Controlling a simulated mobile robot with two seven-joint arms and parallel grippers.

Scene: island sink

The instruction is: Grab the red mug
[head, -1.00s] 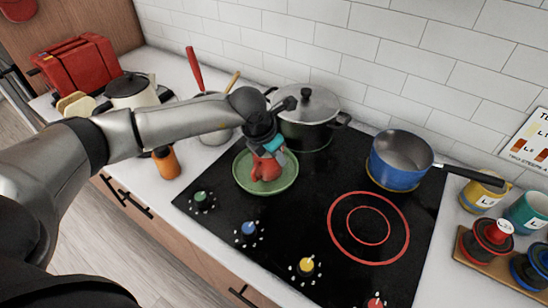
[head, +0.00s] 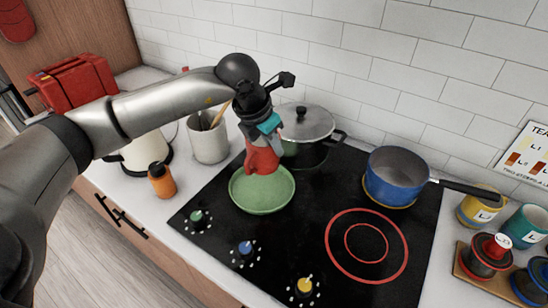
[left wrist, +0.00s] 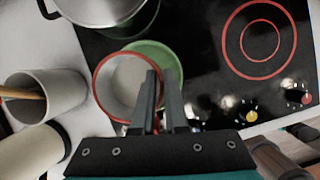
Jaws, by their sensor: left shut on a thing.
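The red mug (head: 262,161) is held in my left gripper (head: 270,140), above the back part of the green plate (head: 262,196) on the black cooktop. In the left wrist view, the mug (left wrist: 101,93) shows its red rim and pale, empty-looking inside. The left gripper's fingers (left wrist: 160,100) are shut on the mug's near side. The green plate (left wrist: 165,55) shows partly behind the mug there. My right gripper is not in view.
A steel pot (head: 306,130) stands close behind the mug. A blue saucepan (head: 394,172) sits to the right. A white utensil crock (head: 207,140) and an orange bottle (head: 161,180) stand left of the cooktop. The front right cooktop is clear.

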